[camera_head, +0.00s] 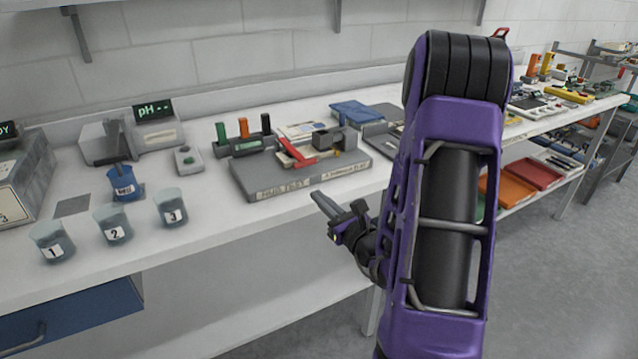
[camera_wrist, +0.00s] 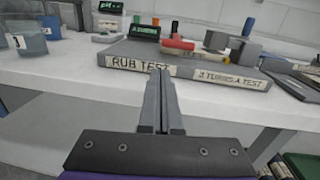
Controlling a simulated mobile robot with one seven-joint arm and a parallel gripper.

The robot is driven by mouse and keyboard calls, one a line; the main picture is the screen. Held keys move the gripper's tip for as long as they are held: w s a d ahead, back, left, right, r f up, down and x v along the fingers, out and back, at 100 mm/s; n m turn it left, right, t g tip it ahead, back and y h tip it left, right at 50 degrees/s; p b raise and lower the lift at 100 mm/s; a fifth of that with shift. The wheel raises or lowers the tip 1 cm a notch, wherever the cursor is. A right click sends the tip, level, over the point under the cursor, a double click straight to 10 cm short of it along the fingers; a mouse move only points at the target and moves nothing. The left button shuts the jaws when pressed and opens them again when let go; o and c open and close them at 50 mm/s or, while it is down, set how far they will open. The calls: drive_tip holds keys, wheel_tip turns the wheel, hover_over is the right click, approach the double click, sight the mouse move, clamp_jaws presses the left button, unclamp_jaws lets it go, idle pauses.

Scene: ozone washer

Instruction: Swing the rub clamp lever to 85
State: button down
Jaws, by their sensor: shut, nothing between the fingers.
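The rub test fixture, a grey base plate (camera_head: 300,180) labelled "RUB TEST", lies on the white bench. A red lever (camera_head: 291,153) lies low across it, beside a grey block (camera_head: 328,139). In the wrist view the red lever (camera_wrist: 180,45) shows as a short bar above the front edge of the base plate (camera_wrist: 190,69). I cannot read its angle. My gripper (camera_head: 318,199) is in front of the bench edge, short of the fixture and not touching it. Its fingers are together and empty, and in the wrist view (camera_wrist: 160,75) they point toward the front label.
Three numbered beakers (camera_head: 115,225) and a blue cup (camera_head: 123,183) stand on the left of the bench. A pH meter (camera_head: 156,128) stands behind. A rack with green, orange and black upright pieces (camera_head: 243,143) sits behind the fixture. The bench's front strip is clear.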

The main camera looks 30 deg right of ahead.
sight(313, 176)
drive_tip(key=shift+m+h, duration=0.7)
drive_tip(key=shift+h, duration=0.1)
drive_tip(key=w, duration=0.3)
drive_tip(key=w+d, duration=0.1)
drive_tip(key=w, duration=0.2)
drive_tip(key=w+d, duration=0.1)
drive_tip(key=w, duration=0.2)
drive_tip(key=shift+r, duration=0.1)
drive_tip(key=shift+d+r, duration=0.1)
drive_tip(key=shift+r+p, duration=0.35)
drive_tip(key=shift+p, duration=0.15)
